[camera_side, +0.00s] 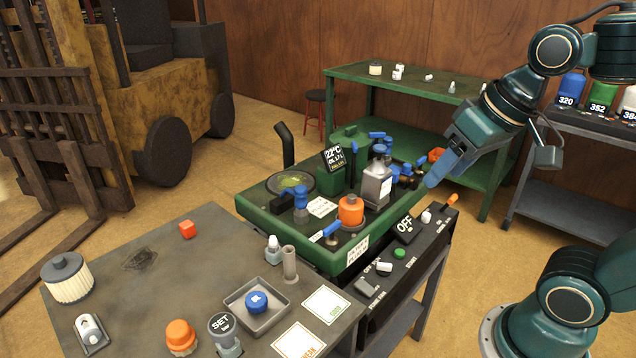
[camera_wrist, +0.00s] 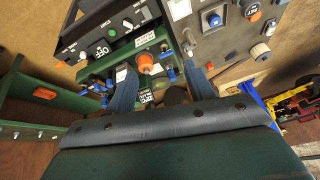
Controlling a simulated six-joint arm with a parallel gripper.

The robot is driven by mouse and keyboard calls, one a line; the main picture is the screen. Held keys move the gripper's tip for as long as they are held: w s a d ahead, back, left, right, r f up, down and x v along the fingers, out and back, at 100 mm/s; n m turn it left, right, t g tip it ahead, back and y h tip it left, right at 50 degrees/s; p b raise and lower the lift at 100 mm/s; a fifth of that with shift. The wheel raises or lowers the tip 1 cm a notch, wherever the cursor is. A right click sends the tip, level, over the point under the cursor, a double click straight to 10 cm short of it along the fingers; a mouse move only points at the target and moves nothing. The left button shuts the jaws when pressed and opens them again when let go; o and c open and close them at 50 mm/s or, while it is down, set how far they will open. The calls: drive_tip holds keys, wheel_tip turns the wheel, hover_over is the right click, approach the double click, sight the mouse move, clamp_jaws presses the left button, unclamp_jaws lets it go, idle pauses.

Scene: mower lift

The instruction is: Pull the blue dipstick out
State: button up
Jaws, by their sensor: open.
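My gripper (camera_side: 490,168) is open and empty, above and to the right of the green mower engine body (camera_side: 300,240) in the side view. In the wrist view its two fingers (camera_wrist: 164,86) stand apart over the engine. Several blue parts stand on the engine, and I cannot tell for certain which is the dipstick. One is a slanted blue handle (camera_side: 332,228) at the near edge, beside the orange cap (camera_side: 350,211). Another blue handle (camera_side: 376,135) lies at the back. No blue part is between the fingertips.
A black control panel (camera_side: 402,259) with an OFF display runs along the engine's right front. A grey bench (camera_side: 215,265) with a tray, knobs and a filter is at the near left. A green table (camera_side: 390,83) stands behind. A dark display post (camera_side: 333,158) rises from the engine.

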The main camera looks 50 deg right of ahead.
drive_tip(key=w+d+r+m+g, duration=0.1)
drive_tip(key=w+d+m, duration=0.1)
drive_tip(key=w+m, duration=0.15)
drive_tip(key=w+d+r+m, duration=0.1)
drive_tip(key=w+d+m, duration=0.15)
drive_tip(key=w, duration=0.25)
drive_tip(key=m+g+y, duration=0.2)
drive_tip(key=m, duration=1.7)
hover_over(395, 171)
drive_tip(key=s+d, duration=0.3)
wheel_tip(395, 171, down, 12)
drive_tip(key=shift+a+r, duration=0.2)
drive_tip(key=shift+a+f, duration=0.1)
drive_tip(key=shift+f, duration=0.1)
drive_tip(key=shift+x, duration=6.7)
drive_tip(key=shift+w+a, duration=0.1)
drive_tip(key=shift+c, duration=0.2)
